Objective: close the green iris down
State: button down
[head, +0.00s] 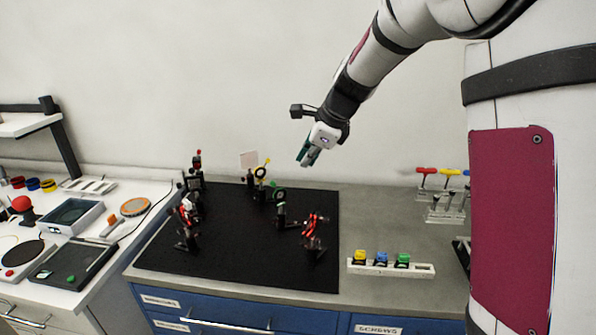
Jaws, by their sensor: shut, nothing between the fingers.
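The green iris (280,195) is a dark ring with green on it, on a short post. It stands upright on the black breadboard (240,268), right of the board's middle. How far its opening is closed is too small to tell. My gripper (303,161) is shut and empty. It hangs in the air above the back right part of the board, up and to the right of the green iris in the picture, not touching it.
A yellow-marked ring mount (261,172) and a pale card (249,160) stand behind. Red-marked mounts stand at right (313,238) and left (187,212). A white rack (390,268) with colored items lies right of the board. Bare board shows in front.

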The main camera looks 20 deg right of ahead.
jog(key=shift+v, duration=0.95)
